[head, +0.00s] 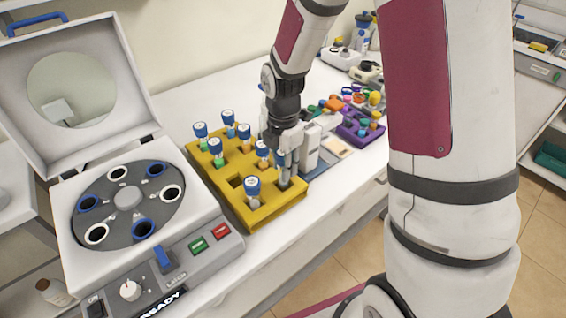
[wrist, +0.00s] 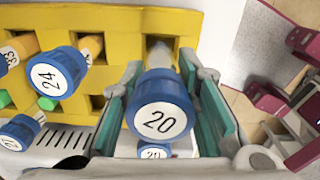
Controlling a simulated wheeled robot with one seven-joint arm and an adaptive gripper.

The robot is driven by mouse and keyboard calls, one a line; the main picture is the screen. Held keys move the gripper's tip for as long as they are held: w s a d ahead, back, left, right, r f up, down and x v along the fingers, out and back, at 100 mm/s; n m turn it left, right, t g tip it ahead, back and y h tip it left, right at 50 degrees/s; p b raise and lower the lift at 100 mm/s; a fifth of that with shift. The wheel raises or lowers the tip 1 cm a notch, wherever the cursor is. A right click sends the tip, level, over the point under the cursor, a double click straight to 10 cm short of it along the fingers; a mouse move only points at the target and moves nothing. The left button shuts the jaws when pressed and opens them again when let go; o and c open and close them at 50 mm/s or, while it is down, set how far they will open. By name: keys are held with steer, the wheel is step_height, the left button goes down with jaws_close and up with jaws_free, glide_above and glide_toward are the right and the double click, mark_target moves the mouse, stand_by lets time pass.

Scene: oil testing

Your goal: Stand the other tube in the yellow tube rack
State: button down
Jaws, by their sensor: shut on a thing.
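The yellow tube rack (head: 228,196) stands on the white bench beside the centrifuge, with several blue-capped tubes upright in it. In the wrist view the rack (wrist: 185,22) fills the upper left. My gripper (head: 284,160) is over the rack's right end, pointing down. Its fingers are shut on a blue-capped tube labelled 20 (wrist: 160,118). The tube's clear lower end (wrist: 158,55) points toward an opening at the rack's edge. How deep it sits in the opening cannot be told. In the head view the fingers partly hide this tube.
The open centrifuge (head: 127,196) is on the left, its raised lid (head: 70,90) behind. Standing tubes, such as the one at the rack's front (head: 253,190) and one labelled 24 (wrist: 55,74), are close by. A purple rack (head: 360,132) stands farther right.

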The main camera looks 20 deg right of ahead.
steer(key=shift+f+b, duration=0.65)
steer(key=shift+f, duration=1.1)
stand_by(1.2)
steer(key=c, duration=1.2)
jaws_free()
steer(key=shift+o, duration=0.2)
